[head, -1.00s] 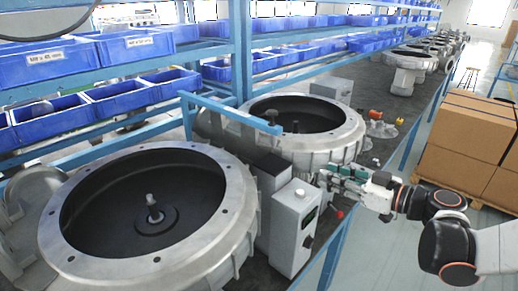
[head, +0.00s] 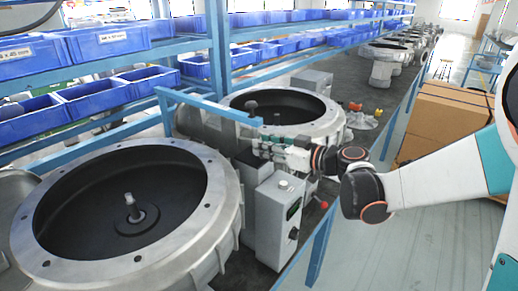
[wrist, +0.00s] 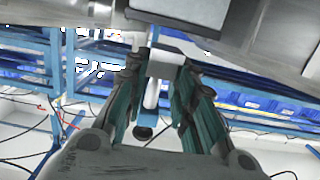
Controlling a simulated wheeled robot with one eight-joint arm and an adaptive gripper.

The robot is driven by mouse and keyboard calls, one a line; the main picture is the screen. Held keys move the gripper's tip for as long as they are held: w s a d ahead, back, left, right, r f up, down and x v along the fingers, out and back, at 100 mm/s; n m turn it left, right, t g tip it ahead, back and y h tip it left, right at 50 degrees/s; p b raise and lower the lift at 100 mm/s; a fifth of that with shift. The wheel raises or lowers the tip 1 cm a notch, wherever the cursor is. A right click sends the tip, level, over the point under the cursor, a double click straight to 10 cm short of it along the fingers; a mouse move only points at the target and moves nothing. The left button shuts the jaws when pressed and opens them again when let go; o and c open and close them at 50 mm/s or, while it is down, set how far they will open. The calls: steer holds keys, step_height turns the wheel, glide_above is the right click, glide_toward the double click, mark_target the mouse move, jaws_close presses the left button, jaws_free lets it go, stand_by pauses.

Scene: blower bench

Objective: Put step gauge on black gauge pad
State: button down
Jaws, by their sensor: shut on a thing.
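My gripper (head: 262,147) is over the gap between the two big blower housings, just behind a light grey control box (head: 280,205). In the wrist view its two green-lined fingers (wrist: 160,85) are closed on a pale block with a whitish rod and a dark round end, which I take for the step gauge (wrist: 150,95). I cannot make out the black gauge pad for certain; a dark-topped block (head: 247,160) lies below the gripper.
The near blower housing (head: 215,185) and the far one (head: 330,118) flank the gripper. A blue rail (head: 205,105) runs close behind it. Blue bins (head: 75,110) fill the racks. A red knob (head: 323,204) sticks out by the control box. Cartons (head: 445,120) stand right.

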steer(key=x, duration=0.3)
steer(key=shift+a+r, duration=0.15)
steer(key=shift+f+b, duration=0.5)
steer(key=shift+f, duration=0.2)
steer(key=shift+d, duration=0.25)
steer(key=c, duration=1.3)
jaws_free()
steer(key=shift+f, duration=0.1)
steer(key=shift+c, duration=0.2)
steer(key=p+v, duration=0.2)
steer(key=v, duration=1)
